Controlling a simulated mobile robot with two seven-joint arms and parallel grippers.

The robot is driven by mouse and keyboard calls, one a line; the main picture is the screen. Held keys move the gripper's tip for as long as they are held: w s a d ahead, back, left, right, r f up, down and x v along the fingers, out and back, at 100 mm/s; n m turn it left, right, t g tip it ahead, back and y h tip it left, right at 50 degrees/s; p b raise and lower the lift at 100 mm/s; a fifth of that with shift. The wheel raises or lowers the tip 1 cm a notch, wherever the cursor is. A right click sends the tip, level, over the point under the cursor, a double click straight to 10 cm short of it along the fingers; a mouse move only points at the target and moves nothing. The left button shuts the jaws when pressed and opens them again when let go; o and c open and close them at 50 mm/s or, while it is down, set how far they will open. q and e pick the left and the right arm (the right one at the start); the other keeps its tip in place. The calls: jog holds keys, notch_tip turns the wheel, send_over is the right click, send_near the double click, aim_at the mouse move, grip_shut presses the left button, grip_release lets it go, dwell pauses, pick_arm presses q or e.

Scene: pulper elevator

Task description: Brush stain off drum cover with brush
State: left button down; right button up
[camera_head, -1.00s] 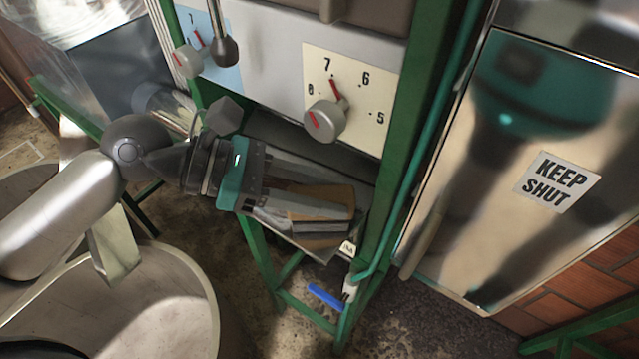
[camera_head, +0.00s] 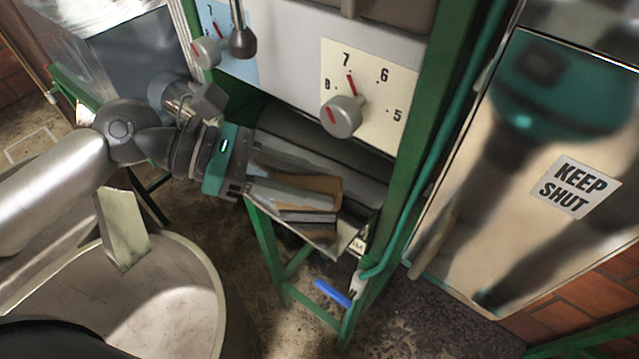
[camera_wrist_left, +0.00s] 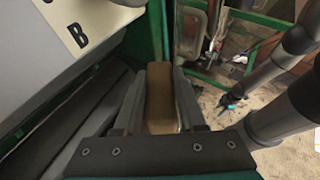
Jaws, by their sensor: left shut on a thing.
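My left gripper (camera_head: 312,188) is shut on a brush (camera_head: 322,184) with a tan wooden block and a darker bristle part on its lower side. The brush also shows in the left wrist view (camera_wrist_left: 161,95), between the two fingers. The drum cover (camera_head: 325,150) appears to be the dark grey rounded surface under the dial panel. The brush is in front of its lower part; I cannot tell whether the bristles touch it. I cannot make out a stain; the gripper and brush hide part of the cover. My right gripper is not in view.
A panel with dials (camera_head: 342,115) overhangs the cover. Green frame posts (camera_head: 400,190) stand close on the right. A steel cabinet marked KEEP SHUT (camera_head: 572,187) is farther right. A blue-handled thing (camera_head: 332,293) is low on the frame. A round metal tub (camera_head: 150,300) stands at lower left.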

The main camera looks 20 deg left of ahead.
aim_at(334, 185)
pick_arm(q)
jog(key=shift+w+a+f, duration=0.1)
jog(key=shift+w+a, duration=0.25)
jog(key=shift+a, duration=0.55)
jog(key=shift+w+a+f, duration=0.1)
jog(key=shift+w+a, duration=0.25)
jog(key=shift+a, duration=0.5)
jog(key=shift+w+a+r, duration=0.1)
jog(key=shift+w+a, duration=0.2)
jog(key=shift+a, duration=0.4)
jog(key=shift+w+a, duration=0.3)
jog(key=shift+a, duration=0.45)
jog(key=shift+w+a+r, duration=0.1)
jog(key=shift+w+a, duration=0.2)
jog(key=shift+a, duration=0.4)
jog(key=shift+w+d+f, duration=0.15)
jog(key=shift+w+d, duration=0.15)
jog(key=shift+w, duration=0.25)
jog(key=shift+w+d, duration=0.25)
jog(key=shift+w, duration=0.35)
jog(key=shift+s+d, duration=0.4)
jog(key=shift+d, duration=0.45)
jog(key=shift+s+d, duration=0.35)
jog(key=shift+d, duration=0.45)
jog(key=shift+s+d, duration=0.3)
jog(key=shift+d, duration=0.5)
jog(key=shift+s+d, duration=0.35)
jog(key=shift+d, duration=0.4)
jog(key=shift+s+d, duration=0.3)
jog(key=shift+d, duration=0.5)
